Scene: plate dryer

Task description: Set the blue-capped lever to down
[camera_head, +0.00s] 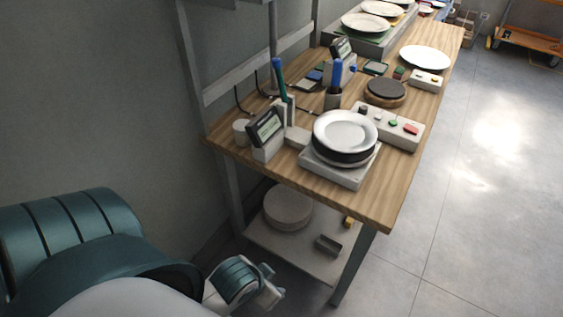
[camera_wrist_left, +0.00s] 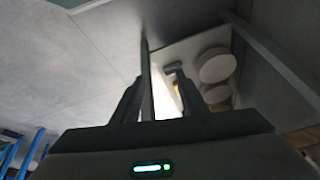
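Two upright blue-topped parts show on the workbench in the head view. One is a blue handle (camera_head: 336,73) standing in a dark grey cup (camera_head: 333,98). The other is a taller, thin teal stick (camera_head: 280,82) with a blue top, behind the front display. I cannot tell for sure which is the lever; both look roughly upright. My left gripper (camera_wrist_left: 157,85) shows two dark fingers apart with nothing between them in the left wrist view, pointing toward the bench's lower shelf. In the head view my left arm is low, in front of the bench and away from both. My right gripper is not seen.
White plates (camera_head: 345,130) are stacked on a grey base at the bench's near end, beside a tilted display (camera_head: 266,127). A button box (camera_head: 400,127) lies at the right edge. The lower shelf (camera_head: 310,256) holds round discs. A wall is left; open floor is right.

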